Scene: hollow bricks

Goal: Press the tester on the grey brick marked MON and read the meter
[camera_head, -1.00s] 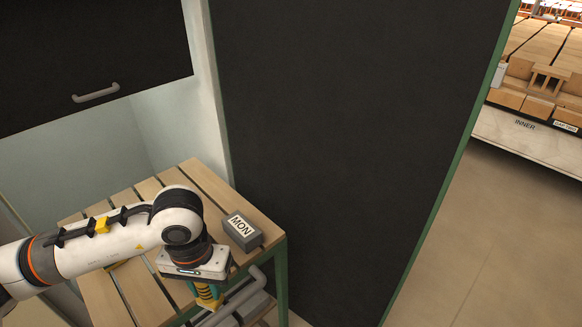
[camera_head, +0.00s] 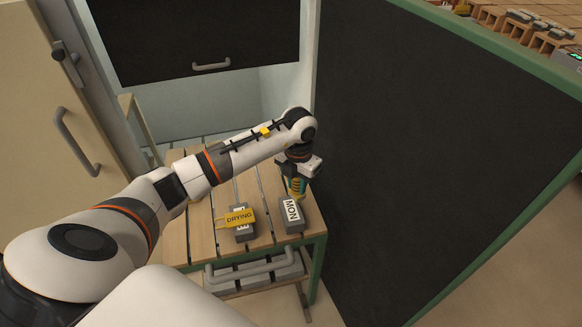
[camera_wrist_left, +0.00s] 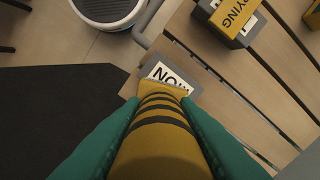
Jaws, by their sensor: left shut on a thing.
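The grey brick marked MON (camera_head: 291,214) lies on the slatted wooden table near its right front corner. In the left wrist view the label of the MON brick (camera_wrist_left: 167,73) is partly covered by the tester. My left gripper (camera_head: 297,186) is above the back end of that brick. Its teal fingers (camera_wrist_left: 160,125) are shut on the yellow tester with black bands (camera_wrist_left: 160,148). The tester's far end overlaps the brick in the wrist view; I cannot tell whether it touches. No meter reading is legible. My right gripper is not in view.
Another grey brick (camera_head: 244,234) with a yellow DRYING tag (camera_head: 239,217) lies left of the MON brick. A tall dark panel (camera_head: 420,150) stands close on the right. Grey bricks sit on a shelf below the tabletop (camera_head: 180,240). A dark cabinet (camera_head: 200,40) is behind.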

